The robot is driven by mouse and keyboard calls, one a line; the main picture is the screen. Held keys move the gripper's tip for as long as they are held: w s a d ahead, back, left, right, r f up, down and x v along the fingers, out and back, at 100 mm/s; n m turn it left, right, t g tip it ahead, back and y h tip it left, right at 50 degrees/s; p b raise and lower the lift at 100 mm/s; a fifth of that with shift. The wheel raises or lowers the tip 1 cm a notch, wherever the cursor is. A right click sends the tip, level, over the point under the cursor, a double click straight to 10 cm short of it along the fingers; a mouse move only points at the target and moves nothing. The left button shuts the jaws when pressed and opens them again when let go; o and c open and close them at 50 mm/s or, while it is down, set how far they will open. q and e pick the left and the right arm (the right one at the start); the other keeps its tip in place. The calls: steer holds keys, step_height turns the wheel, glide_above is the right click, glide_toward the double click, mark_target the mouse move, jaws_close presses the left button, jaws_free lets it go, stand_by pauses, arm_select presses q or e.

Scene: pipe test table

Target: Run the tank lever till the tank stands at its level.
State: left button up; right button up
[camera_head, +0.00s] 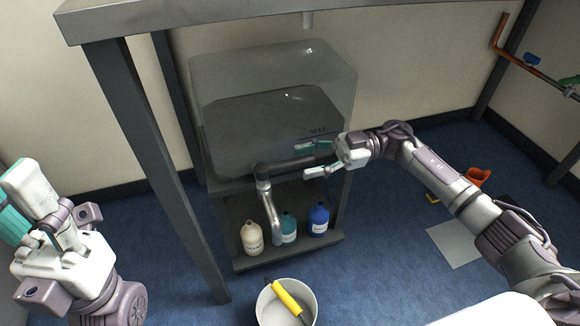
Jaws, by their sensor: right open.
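The clear tank (225,72) stands on a dark stand under the table, with dark liquid in its lower part. A small mark with lettering (318,130) is on its front wall at the right; I cannot read it surely. The dark lever (290,166) runs sideways across the tank's lower front, from the top of a grey spout (270,212) that points down. My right gripper (308,160) is open at the lever's right end, one finger above it and one below; contact is unclear. My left gripper (22,215) is at the far left, away from the tank; its jaw gap is unclear.
On the stand's low shelf are a cream bottle (252,240), a teal bottle (288,229) and a blue bottle (319,220). A white bucket (266,312) with a yellow-handled tool (287,298) stands in front. A table leg (160,170) rises left of the tank.

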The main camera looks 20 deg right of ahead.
mark_target(269, 169)
steer(key=shift+a+b, duration=0.4)
steer(key=shift+a, duration=1.75)
steer(key=shift+c, duration=0.4)
jaws_close()
